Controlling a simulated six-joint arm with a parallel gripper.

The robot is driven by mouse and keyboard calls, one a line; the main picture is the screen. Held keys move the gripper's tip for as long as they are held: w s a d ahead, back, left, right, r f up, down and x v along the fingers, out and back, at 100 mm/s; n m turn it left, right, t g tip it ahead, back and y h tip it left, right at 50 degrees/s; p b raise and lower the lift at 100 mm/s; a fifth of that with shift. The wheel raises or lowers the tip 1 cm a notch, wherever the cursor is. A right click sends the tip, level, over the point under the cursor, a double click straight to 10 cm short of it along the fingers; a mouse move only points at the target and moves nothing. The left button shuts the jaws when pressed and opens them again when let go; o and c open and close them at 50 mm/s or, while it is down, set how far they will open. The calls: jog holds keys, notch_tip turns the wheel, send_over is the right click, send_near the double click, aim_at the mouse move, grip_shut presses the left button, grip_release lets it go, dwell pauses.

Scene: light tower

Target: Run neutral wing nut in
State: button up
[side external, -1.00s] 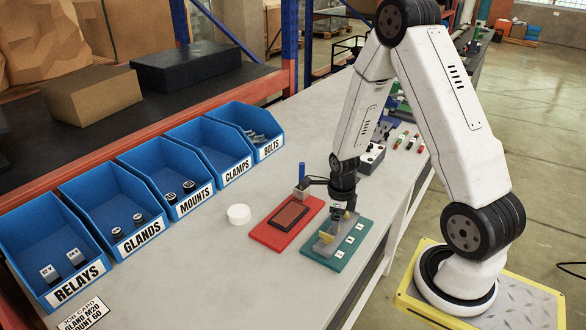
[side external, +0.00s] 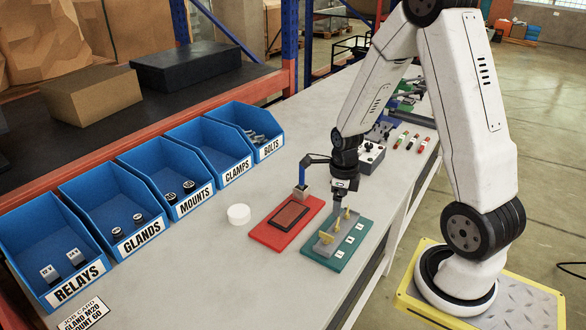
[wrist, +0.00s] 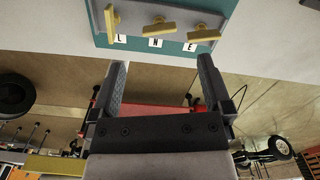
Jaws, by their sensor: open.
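A green base plate (side external: 341,252) carries a grey terminal block (side external: 323,249) with three yellow wing nuts. In the wrist view the card labels on the plate (wrist: 220,48) read L, N and E. The neutral wing nut (wrist: 168,27) is the middle one, by the N, with its wings lying roughly across the picture. The L wing nut (wrist: 111,20) is turned lengthwise, and the E wing nut (wrist: 203,34) lies slightly slanted. My gripper (wrist: 161,62) is open and empty, its fingers apart from the nuts. In the side view my gripper (side external: 338,206) hangs above the block.
A white round piece (side external: 239,214) and blue bins (side external: 205,148) stand farther left. The bench front left is mostly clear.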

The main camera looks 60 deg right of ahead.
jog(key=shift+r, duration=0.75)
jog(key=a+r+n+t, duration=0.1)
jog(key=a+n, duration=0.4)
jog(key=n, duration=0.6)
jog(key=s+a+r+n, duration=0.1)
jog(key=a+r+n, duration=0.2)
jog(key=n, duration=0.8)
jog(key=a+r+n+t, duration=0.1)
jog(key=a+r+n, duration=0.1)
jog(key=a+n, duration=0.5)
jog(key=n, duration=0.3)
jog(key=shift+s+a+n+t, duration=0.15)
jog(key=shift+a+n+t, duration=0.15)
jog(key=shift+n, duration=0.1)
